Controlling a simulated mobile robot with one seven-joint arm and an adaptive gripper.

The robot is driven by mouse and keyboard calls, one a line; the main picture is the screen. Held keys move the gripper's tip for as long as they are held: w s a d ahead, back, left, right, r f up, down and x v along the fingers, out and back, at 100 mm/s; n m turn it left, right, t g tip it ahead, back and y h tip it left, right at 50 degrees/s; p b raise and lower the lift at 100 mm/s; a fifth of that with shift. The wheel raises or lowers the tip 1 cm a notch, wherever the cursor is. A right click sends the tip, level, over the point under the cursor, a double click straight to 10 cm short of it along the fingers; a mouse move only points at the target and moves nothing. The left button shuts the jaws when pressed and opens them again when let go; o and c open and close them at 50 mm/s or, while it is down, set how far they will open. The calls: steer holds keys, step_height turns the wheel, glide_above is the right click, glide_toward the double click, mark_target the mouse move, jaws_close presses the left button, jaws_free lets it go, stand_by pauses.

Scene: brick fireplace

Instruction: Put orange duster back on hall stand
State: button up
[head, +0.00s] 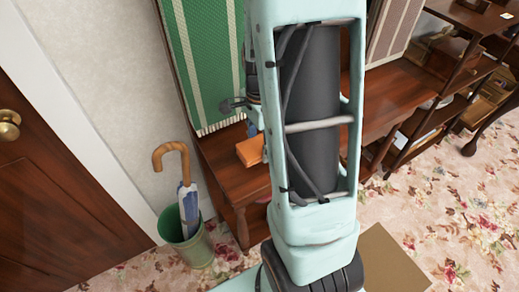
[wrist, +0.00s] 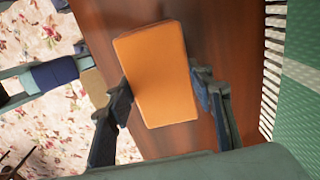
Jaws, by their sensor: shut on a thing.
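The orange duster (head: 250,150) is a flat block at the left end of the dark wooden hall stand (head: 226,172), in front of its green panel (head: 207,62). In the wrist view, the orange duster (wrist: 158,75) lies between the two fingers of my gripper (wrist: 163,88), which is shut on its long sides. The wooden top of the hall stand (wrist: 215,25) shows behind it. I cannot tell whether the duster rests on the wood or hangs just above it. In the head view, my arm hides most of the gripper and part of the stand.
A green bin (head: 190,246) with a wooden-handled umbrella (head: 187,200) stands at the stand's left front. A brown door (head: 50,190) is at left. Dark shelves (head: 450,75) stand at right. Floral carpet (head: 470,200) is open at the right.

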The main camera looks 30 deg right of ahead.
mark_target(260, 152)
steer(key=shift+f+b, duration=0.75)
steer(key=shift+f, duration=0.65)
steer(key=shift+f, duration=0.1)
steer(key=o, duration=1.1)
step_height(260, 152, up, 12)
steer(key=p, duration=0.2)
steer(key=shift+r+p, duration=0.2)
steer(key=shift+p, duration=0.2)
